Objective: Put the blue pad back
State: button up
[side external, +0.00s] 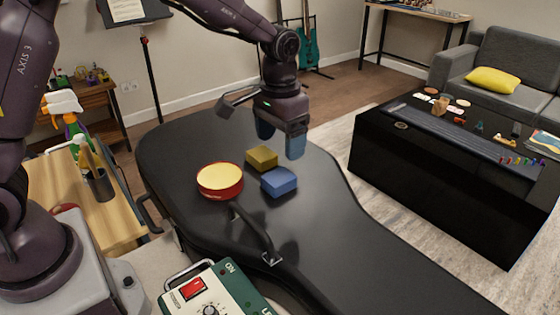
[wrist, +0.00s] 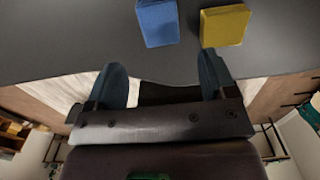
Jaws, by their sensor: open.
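The blue pad (side external: 279,182) lies flat on the black guitar-shaped table (side external: 330,240), just right of a round red tin (side external: 220,181) with a pale yellow top. A yellow pad (side external: 262,158) lies close behind it. In the wrist view the blue pad (wrist: 158,22) is left of the yellow pad (wrist: 224,25), with a narrow gap between them. My gripper (side external: 280,145) is open and empty, above the table's back edge and behind both pads. In the wrist view its two blue fingers (wrist: 164,82) are spread wide, with both pads beyond the fingertips.
A black handle-like bar (side external: 255,232) stands on the table in front of the tin. A green control box (side external: 218,292) is at the front. A wooden side table (side external: 92,195) with bottles stands at left. The table's right part is clear.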

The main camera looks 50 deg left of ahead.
jog(key=shift+r, duration=1.75)
jog(key=s+a+r+t, duration=0.1)
jog(key=s+r+t, duration=0.1)
jog(key=s, duration=0.5)
jog(key=s+a+r+t, duration=0.1)
jog(key=s+r, duration=0.3)
jog(key=s, duration=0.4)
jog(key=s+a+r+t, duration=0.1)
jog(key=s+r+t, duration=0.1)
jog(key=s, duration=0.6)
jog(key=shift+a+r+t, duration=0.3)
jog(key=shift+r, duration=0.45)
